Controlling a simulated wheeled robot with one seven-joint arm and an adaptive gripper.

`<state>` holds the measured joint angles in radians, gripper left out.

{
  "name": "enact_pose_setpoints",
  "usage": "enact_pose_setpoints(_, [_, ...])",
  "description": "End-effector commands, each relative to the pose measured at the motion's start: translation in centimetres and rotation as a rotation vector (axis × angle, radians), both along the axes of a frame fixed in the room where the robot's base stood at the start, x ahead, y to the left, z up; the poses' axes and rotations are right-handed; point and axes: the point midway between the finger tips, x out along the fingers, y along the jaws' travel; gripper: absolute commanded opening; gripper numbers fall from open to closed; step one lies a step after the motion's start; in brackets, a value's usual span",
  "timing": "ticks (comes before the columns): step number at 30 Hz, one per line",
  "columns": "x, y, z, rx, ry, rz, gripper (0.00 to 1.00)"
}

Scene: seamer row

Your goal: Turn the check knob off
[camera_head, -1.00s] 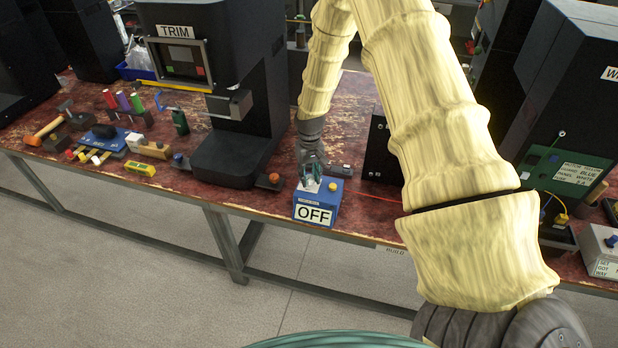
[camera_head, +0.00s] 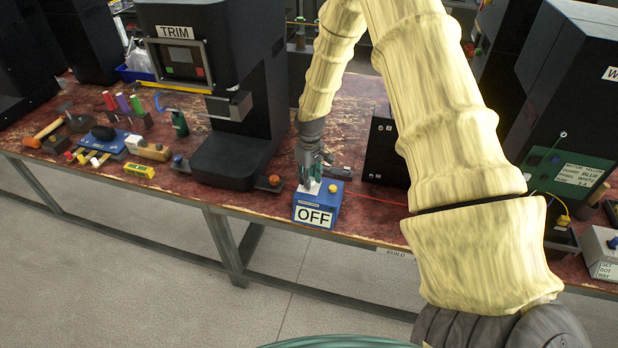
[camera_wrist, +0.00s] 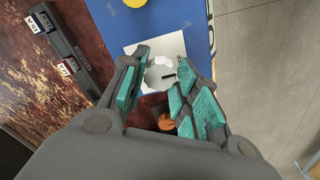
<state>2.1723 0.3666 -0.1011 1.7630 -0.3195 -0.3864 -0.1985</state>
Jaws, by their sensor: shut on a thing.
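A blue box (camera_head: 330,205) stands at the table's front edge, with a white OFF sign (camera_head: 314,216) on its front. On its top is a white plate (camera_wrist: 135,55) bearing a pale round knob (camera_wrist: 158,73) with a dark pointer mark. In the wrist view the mark points towards the right finger. My gripper (camera_wrist: 160,80) reaches down onto the knob, teal pads on either side, shut on it. In the head view my gripper (camera_head: 311,182) hides most of the knob. Part of the plate's lettering is covered by a finger.
A yellow button (camera_head: 333,188) sits on the same box. The black TRIM machine (camera_head: 245,130) and an orange button (camera_head: 275,181) stand to the left. A grey labelled strip (camera_wrist: 62,50) lies behind the box. A black box (camera_head: 385,150) stands to the right.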

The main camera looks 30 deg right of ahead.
Motion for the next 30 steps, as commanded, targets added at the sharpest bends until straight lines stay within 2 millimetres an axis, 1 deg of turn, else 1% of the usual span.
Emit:
enact_pose_setpoints(6, [-0.1, -0.1, 0.0, -0.001, 0.003, -0.002, 0.06])
enact_pose_setpoints(7, [-0.1, -0.1, 0.0, -0.001, 0.003, -0.002, 0.34])
enact_pose_setpoints(9, [-0.1, -0.1, 0.0, -0.001, 0.003, -0.002, 0.47])
enact_pose_setpoints(10, [-0.1, -0.1, 0.0, -0.001, 0.003, -0.002, 0.50])
enact_pose_setpoints(14, [-0.1, -0.1, 0.1, -0.001, 0.003, -0.003, 0.50])
enact_pose_setpoints(17, [-0.1, -0.1, 0.6, -0.001, 0.002, -0.003, 0.50])
enact_pose_setpoints(19, [0.0, -0.1, 1.4, -0.001, 0.001, -0.003, 0.50])
enact_pose_setpoints(21, [0.1, -0.2, 2.5, -0.002, -0.001, -0.003, 0.53])
enact_pose_setpoints(30, [0.1, 0.0, 7.4, 0.000, -0.004, -0.003, 0.53])
